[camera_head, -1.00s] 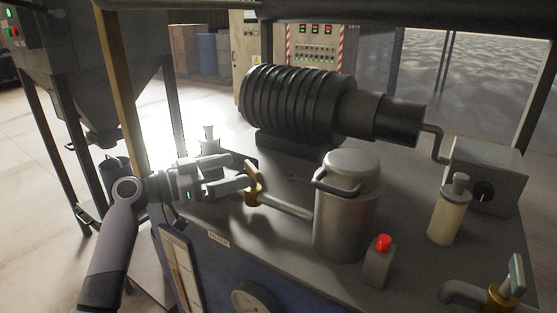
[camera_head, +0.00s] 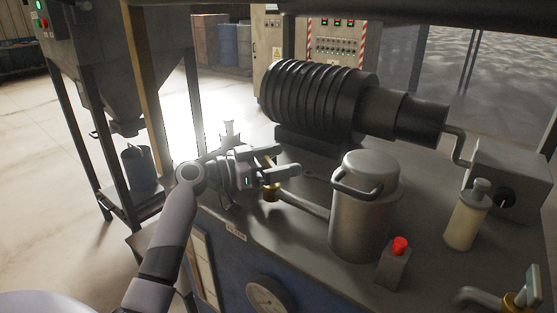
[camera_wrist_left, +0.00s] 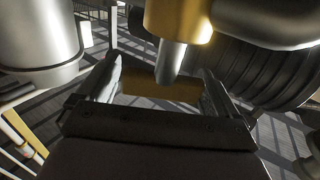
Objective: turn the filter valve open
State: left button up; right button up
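The filter valve is a brass body (camera_head: 270,193) on a pipe leading to the steel filter canister (camera_head: 360,215). My left gripper (camera_head: 285,162) is at this valve, with its fingers reaching over the top of it. In the left wrist view, the flat brass handle (camera_wrist_left: 160,87) lies crosswise between the two spread fingers, below its grey stem (camera_wrist_left: 170,62) and the brass body (camera_wrist_left: 178,20). The fingers stand wide, one near each end of the handle. I cannot tell whether they touch it. My right gripper is out of view.
A black ribbed motor (camera_head: 315,100) stands just behind the gripper. A pressure gauge (camera_head: 268,297) is on the front panel.

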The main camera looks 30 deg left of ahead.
pick_arm(q)
jog(key=c, duration=0.7)
jog(key=shift+n+y, duration=0.3)
jog(key=shift+y, duration=0.1)
jog(key=shift+a+r+n+t+y+p, duration=0.15)
jog(key=shift+n+t+y+p, duration=0.6)
jog(key=shift+y, duration=0.45)
jog(key=shift+w+r+n+t+y+p, duration=0.1)
jog(key=shift+n+t+y+p, duration=0.45)
jog(key=shift+n+y, duration=0.45)
jog(key=shift+a+n+y+p, duration=0.15)
jog(key=shift+n+y+p, duration=0.2)
jog(key=shift+y+p, duration=0.55)
jog(key=shift+a+f+n+y+p, duration=0.2)
jog(key=shift+n+y+p, duration=0.4)
jog(key=shift+y+p, duration=0.3)
